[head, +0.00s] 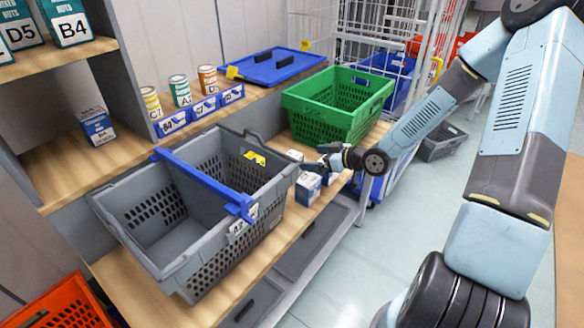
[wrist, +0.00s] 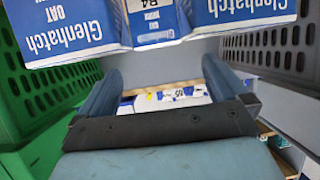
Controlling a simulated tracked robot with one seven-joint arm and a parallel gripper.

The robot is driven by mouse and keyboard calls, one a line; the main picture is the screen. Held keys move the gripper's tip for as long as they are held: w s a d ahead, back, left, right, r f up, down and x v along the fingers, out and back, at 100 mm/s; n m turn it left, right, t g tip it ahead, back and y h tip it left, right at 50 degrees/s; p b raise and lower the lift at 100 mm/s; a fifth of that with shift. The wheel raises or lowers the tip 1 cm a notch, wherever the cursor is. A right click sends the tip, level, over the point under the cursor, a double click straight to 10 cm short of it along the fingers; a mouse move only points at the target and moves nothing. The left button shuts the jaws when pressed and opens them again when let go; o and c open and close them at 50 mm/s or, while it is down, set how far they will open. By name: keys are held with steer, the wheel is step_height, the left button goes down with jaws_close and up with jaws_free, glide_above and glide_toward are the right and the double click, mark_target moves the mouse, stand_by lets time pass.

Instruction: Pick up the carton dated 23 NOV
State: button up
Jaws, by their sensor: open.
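Blue-and-white cartons stand on the wooden shelf between the grey and green baskets; one carton (head: 308,187) shows in front of my gripper (head: 328,160) in the head view. In the wrist view, a left carton (wrist: 65,30), a middle carton (wrist: 157,20) marked B4 and a right carton (wrist: 240,12) line the top edge. The outer two read "Glenhatch", the left one also "OAT". No date is legible on any carton. My gripper (wrist: 160,75) is open, with nothing between its fingers, and the cartons appear beyond the fingertips.
A grey basket (head: 180,262) with a blue handle stands left of the cartons, and a green basket (head: 318,122) stands behind them. Both basket walls are close to my gripper. Another blue carton (head: 97,127) sits on the left shelf. Cans and a blue lid (head: 275,65) are at the back.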

mark_target(293, 156)
steer(key=shift+x, duration=5.15)
steer(key=shift+w+d, duration=0.1)
steer(key=shift+w, duration=0.05)
steer(key=shift+c, duration=0.5)
steer(key=c, duration=1.1)
steer(key=shift+r, duration=0.1)
